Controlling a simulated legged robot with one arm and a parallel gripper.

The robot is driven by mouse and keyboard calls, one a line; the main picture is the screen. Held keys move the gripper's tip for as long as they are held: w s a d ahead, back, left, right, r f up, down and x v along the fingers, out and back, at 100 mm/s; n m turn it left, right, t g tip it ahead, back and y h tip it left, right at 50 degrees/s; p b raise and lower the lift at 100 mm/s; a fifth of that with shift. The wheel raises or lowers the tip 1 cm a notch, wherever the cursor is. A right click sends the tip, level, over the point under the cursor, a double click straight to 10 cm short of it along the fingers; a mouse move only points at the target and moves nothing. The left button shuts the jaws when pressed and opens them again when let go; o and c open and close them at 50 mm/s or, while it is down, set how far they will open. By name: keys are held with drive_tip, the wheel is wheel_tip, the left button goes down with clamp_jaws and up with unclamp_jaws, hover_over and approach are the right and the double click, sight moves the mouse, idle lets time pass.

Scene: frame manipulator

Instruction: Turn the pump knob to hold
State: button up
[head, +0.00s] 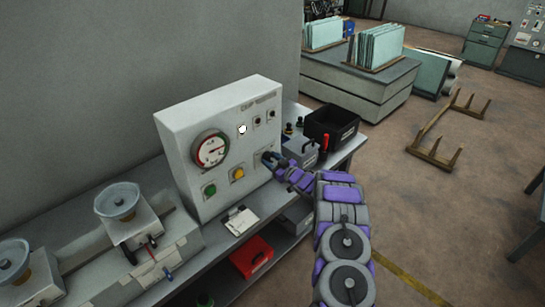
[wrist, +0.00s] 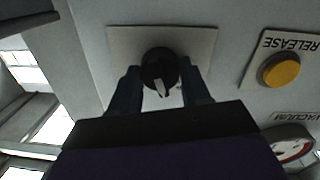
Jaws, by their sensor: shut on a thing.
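The pump knob (wrist: 160,72) is a round black selector with a pale pointer on a light plate (wrist: 196,40). In the wrist view, which looks upside down, the pointer runs toward the bottom and slightly right. My gripper (wrist: 162,92) has one finger on each side of the knob and is shut on it. In the head view my gripper (head: 270,160) is at the lower right of the white control panel (head: 222,108) and covers the knob. The plate's lettering is not readable.
A yellow button (wrist: 281,70) marked RELEASE sits beside the knob plate. The panel also carries a gauge (head: 210,149) and a green button (head: 209,190). A black bin (head: 331,125) and grey toolbox (head: 300,150) stand close right on the bench. A clipboard (head: 241,220) lies in front.

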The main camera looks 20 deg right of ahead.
drive_tip(key=m+p, duration=0.1)
drive_tip(key=m, duration=0.1)
drive_tip(key=r+m+p, duration=0.1)
drive_tip(key=m, duration=0.2)
drive_tip(key=shift+w, duration=0.2)
drive_tip(key=m, duration=0.1)
drive_tip(key=m+p, duration=0.1)
drive_tip(key=m, duration=0.1)
drive_tip(key=shift+d+m+y, duration=0.2)
drive_tip(key=shift+m+y, duration=0.1)
drive_tip(key=shift+d+f+m, duration=0.1)
drive_tip(key=shift+f+m, duration=0.05)
drive_tip(key=shift+m, duration=1.45)
drive_tip(key=o, duration=1.1)
drive_tip(key=shift+f, duration=0.25)
drive_tip(key=shift+c, duration=0.2)
drive_tip(key=shift+s, duration=0.15)
